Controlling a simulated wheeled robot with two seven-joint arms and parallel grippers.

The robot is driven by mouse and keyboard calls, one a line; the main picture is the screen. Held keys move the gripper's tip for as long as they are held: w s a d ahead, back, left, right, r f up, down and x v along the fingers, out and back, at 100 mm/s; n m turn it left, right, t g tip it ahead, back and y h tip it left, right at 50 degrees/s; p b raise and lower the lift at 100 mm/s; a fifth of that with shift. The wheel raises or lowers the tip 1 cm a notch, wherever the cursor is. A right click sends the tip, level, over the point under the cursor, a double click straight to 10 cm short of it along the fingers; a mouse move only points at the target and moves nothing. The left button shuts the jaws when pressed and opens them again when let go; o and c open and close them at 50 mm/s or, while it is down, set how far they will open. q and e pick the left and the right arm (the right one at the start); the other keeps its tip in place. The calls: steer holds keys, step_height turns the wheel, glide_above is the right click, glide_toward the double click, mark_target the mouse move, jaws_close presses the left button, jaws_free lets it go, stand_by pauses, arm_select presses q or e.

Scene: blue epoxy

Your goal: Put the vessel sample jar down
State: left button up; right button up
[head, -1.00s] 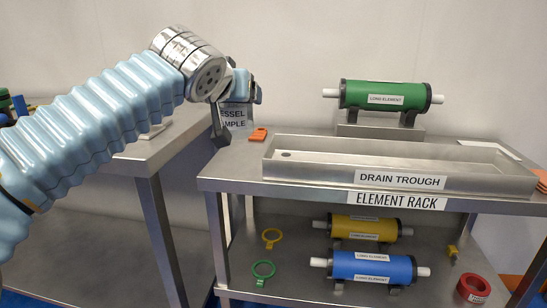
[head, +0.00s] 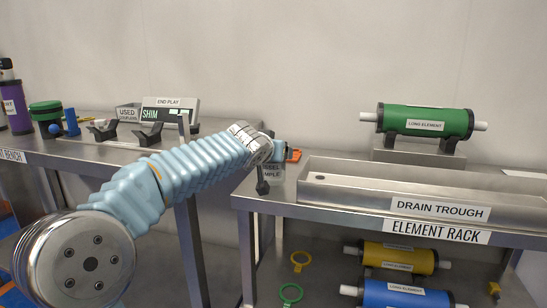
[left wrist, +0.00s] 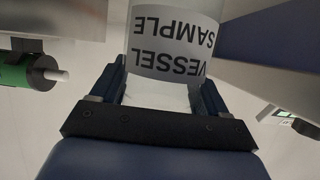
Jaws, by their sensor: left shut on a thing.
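My right gripper is not in view.
The steel element rack (head: 345,212) carries a drain trough (head: 400,190) right of the jar and a green long element (head: 425,121) behind. An orange piece (head: 294,155) lies close behind the jar. A bench (head: 85,152) with fixtures stands left, with a gap between.

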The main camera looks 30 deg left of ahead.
arm_select(q)
steer(key=shift+f, duration=0.3)
steer(key=shift+f, duration=0.2)
steer(key=o, duration=1)
steer(key=shift+o, duration=0.2)
steer(key=shift+r, duration=0.25)
steer(key=v, duration=1.2)
steer(key=shift+b, duration=0.45)
steer(key=shift+f, duration=0.15)
